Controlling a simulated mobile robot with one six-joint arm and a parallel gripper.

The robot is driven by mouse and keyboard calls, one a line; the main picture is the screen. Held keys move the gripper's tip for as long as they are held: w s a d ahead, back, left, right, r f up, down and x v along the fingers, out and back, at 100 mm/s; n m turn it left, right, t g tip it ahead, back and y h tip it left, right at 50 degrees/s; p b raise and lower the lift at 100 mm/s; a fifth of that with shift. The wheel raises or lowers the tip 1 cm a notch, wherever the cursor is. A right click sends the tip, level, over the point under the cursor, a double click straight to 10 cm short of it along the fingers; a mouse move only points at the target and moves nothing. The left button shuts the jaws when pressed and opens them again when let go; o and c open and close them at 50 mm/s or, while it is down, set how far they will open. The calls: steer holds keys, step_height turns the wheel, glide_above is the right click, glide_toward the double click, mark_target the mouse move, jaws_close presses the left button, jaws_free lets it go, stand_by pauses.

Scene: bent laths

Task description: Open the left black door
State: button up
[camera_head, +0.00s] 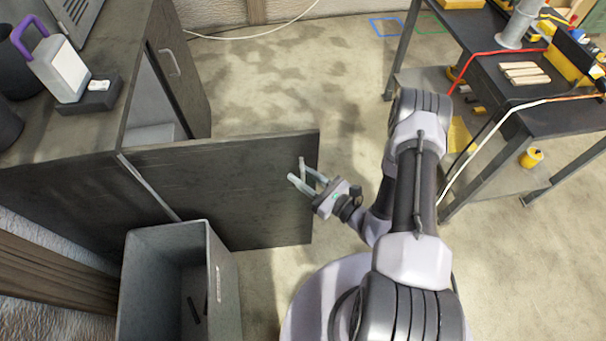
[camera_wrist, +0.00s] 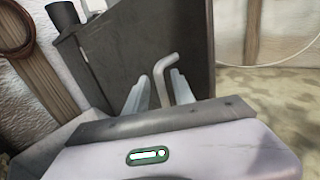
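The black door (camera_head: 225,195) stands swung out from the dark cabinet (camera_head: 60,180), with its hinge side at the left and its free edge at the right. A white interior shows behind it. My gripper (camera_head: 299,170) is at the door's free edge, fingers pointing at its face. In the wrist view the door (camera_wrist: 160,40) fills the upper middle. A bent grey handle (camera_wrist: 165,75) rises between the two spread fingers of my gripper (camera_wrist: 160,92), nearer the right finger. A gap shows on its left. I cannot tell whether a finger touches it.
A second cabinet door with a handle (camera_head: 170,60) is beyond the opening. A grey open bin (camera_head: 225,285) stands close beside the swung door. A workbench (camera_head: 520,110) stands at right; floor beyond the door is clear.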

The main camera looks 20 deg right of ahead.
stand_by(0.4)
steer(key=p+v, duration=0.2)
steer(key=v, duration=1.5)
steer(key=shift+s+d+p, duration=0.15)
steer(key=shift+s+p, duration=0.05)
steer(key=shift+p, duration=0.1)
steer(key=s+a+r+n+g+h+b, duration=0.1)
steer(key=a+r+n+g+h, duration=0.1)
steer(key=r+n, duration=0.6)
steer(key=s+a+r+n+g+h+b, duration=0.1)
steer(key=a+r+n+g+h, duration=0.2)
steer(key=r, duration=0.9)
steer(key=s+a+r+n+g+h+b, duration=0.1)
steer(key=a+r+n+g+h+b, duration=0.1)
steer(key=a+r+n+g, duration=0.2)
steer(key=a+r+n, duration=0.3)
steer(key=r+n, duration=0.3)
steer(key=n, duration=0.4)
steer(key=shift+s+r+h, duration=0.35)
steer(key=shift+h, duration=0.05)
